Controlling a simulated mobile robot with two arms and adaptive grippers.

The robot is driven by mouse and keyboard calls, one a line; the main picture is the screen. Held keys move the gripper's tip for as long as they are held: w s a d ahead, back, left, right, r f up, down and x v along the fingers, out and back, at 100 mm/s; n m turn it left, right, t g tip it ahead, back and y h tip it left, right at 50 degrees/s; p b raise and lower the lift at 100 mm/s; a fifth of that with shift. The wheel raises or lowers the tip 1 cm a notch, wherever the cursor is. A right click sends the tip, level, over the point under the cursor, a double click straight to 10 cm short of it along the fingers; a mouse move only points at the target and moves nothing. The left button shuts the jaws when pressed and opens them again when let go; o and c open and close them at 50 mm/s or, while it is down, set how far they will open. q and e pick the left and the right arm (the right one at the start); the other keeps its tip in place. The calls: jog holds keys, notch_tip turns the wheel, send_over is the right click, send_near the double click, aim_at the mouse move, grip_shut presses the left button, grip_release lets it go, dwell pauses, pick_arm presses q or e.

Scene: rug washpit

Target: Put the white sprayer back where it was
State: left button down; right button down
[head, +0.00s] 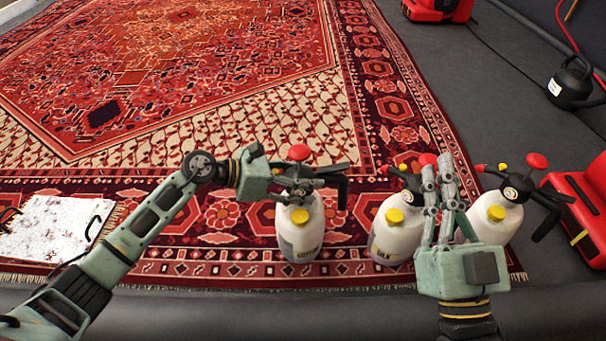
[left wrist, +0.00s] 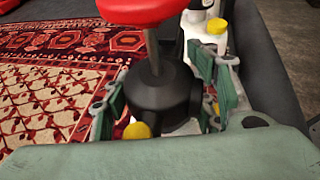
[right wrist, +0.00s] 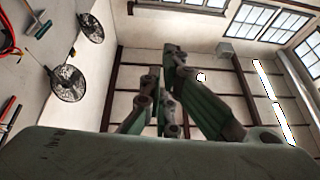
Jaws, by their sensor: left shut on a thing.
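A white sprayer (head: 301,232) with a yellow cap, black head and red knob is upright at the rug's front border. My left gripper (head: 288,183) is shut around its black head. The left wrist view shows the black head (left wrist: 160,88) between the fingers. Whether its base touches the rug is hard to tell. A second white sprayer (head: 393,238), labelled SILK, and a third (head: 493,217) stand to its right. My right gripper (head: 436,165) is empty with fingers together, pointing upward in front of these two and partly hiding them.
The patterned rug (head: 215,70) fills the left and middle. A white sheet or board (head: 52,228) lies at the left. A red case (head: 582,205) is at the right, with a black canister (head: 570,85) behind. The grey floor (head: 500,100) between is mostly clear.

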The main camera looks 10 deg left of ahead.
pick_arm(q)
jog(key=shift+w, duration=0.1)
pick_arm(e)
jog(key=shift+s+r, duration=0.2)
jog(key=shift+r, duration=0.2)
jog(key=shift+s+r+t, duration=0.1)
jog(key=shift+r+t, duration=0.05)
jog(key=shift+t, duration=0.15)
pick_arm(q)
jog(key=c, duration=1.2)
grip_release()
jog(key=shift+f, duration=0.25)
jog(key=o, duration=0.5)
pick_arm(e)
jog(key=shift+s+r, duration=0.1)
pick_arm(q)
jog(key=shift+r, duration=0.1)
